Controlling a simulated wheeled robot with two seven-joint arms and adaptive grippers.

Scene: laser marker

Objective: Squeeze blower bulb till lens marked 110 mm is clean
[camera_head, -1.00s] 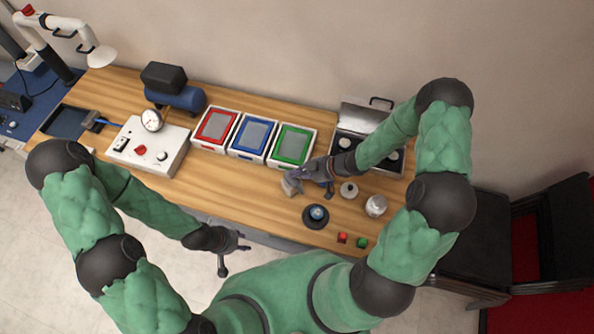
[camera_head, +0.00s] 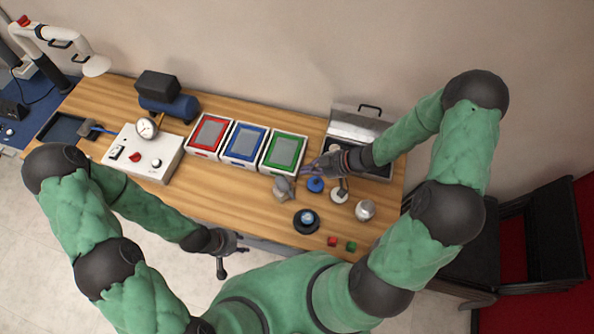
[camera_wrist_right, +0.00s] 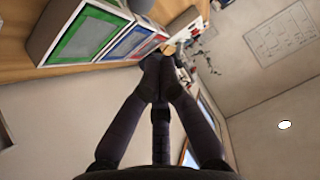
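My right gripper (camera_head: 303,171) reaches in from the right, above the table just in front of the green-framed tray. In the right wrist view its fingers (camera_wrist_right: 161,72) converge with the tips together, and I see nothing held between them. A grey rounded object (camera_head: 283,188), perhaps the blower bulb, sits on the table just below and left of the fingertips, apart from them. A small blue round piece (camera_head: 315,184) lies to its right. A black ring with a blue-tinted lens (camera_head: 306,220) lies nearer me; no 110 mm marking is readable. My left gripper (camera_head: 236,246) hangs beside the table's front edge, its opening unclear.
Red (camera_head: 211,133), blue (camera_head: 245,143) and green (camera_head: 283,152) framed trays stand in a row. An open silver case (camera_head: 357,124) is behind my right gripper. A white disc (camera_head: 339,196), silver round piece (camera_head: 365,210) and red and green cubes (camera_head: 332,241) stand at right. A control box (camera_head: 145,157) is left.

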